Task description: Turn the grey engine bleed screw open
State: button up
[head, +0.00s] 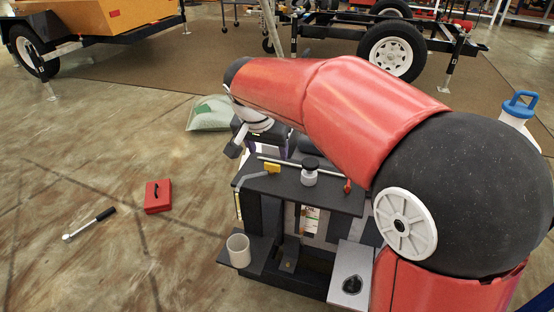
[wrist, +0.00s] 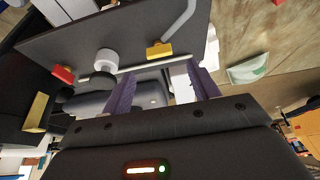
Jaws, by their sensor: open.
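The engine unit has a dark top plate (head: 325,197), which also shows in the wrist view (wrist: 130,32). On it are a yellow-handled lever (head: 272,168), a white knob with a black top (head: 309,176) and a red handle (head: 347,187). My gripper (wrist: 163,88) is open, its two purple fingers apart at the plate's edge. Pale grey and white engine parts (wrist: 150,95) show between and behind the fingers. I cannot tell which of them is the grey bleed screw. In the head view my arm hides much of the unit's far side.
A white cup (head: 238,251) stands on the unit's lower left shelf. A green and white bag (head: 210,113) lies behind the unit. Trailers stand at the back. The left floor is mostly clear.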

aim_at(272, 164)
jog(key=x, duration=0.6)
jog(key=shift+f, duration=0.15)
jog(key=shift+c, duration=0.3)
jog(key=c, duration=0.9)
